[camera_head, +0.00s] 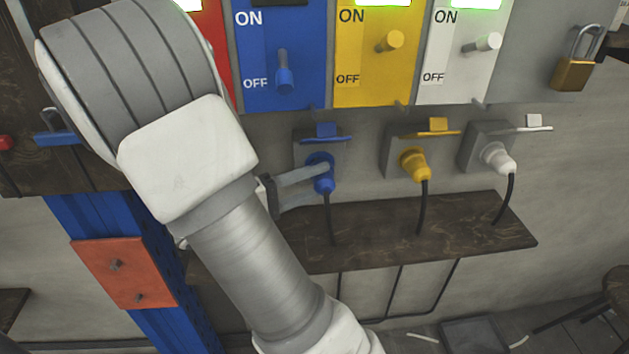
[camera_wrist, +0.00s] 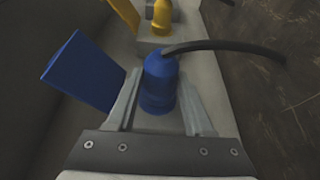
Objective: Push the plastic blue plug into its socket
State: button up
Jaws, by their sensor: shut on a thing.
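The blue plug (camera_head: 322,175) is at the front of its grey wall socket (camera_head: 305,147), under the raised blue lid (camera_head: 326,130). My gripper (camera_head: 312,182) reaches it from the left and is shut on it. In the wrist view the blue plug (camera_wrist: 158,84) sits between the two fingers of my gripper (camera_wrist: 160,100), with a dark cable leaving its end. The blue lid (camera_wrist: 84,72) stands to the left of the fingers there. How deep the plug sits in the socket cannot be told, as the fingers partly cover it.
A yellow plug (camera_head: 414,164) and a white plug (camera_head: 497,158) are at neighbouring sockets to the right. A dark wooden shelf (camera_head: 440,236) runs below, with cables passing it. Blue (camera_head: 305,85), yellow (camera_head: 365,70) and white switch panels (camera_head: 460,80) are above.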

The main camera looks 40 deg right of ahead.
jog(key=shift+w+d, duration=0.3)
jog(key=shift+w, duration=0.2)
dwell(0.3)
jog(key=o, duration=1.4)
jog(key=shift+c, duration=0.2)
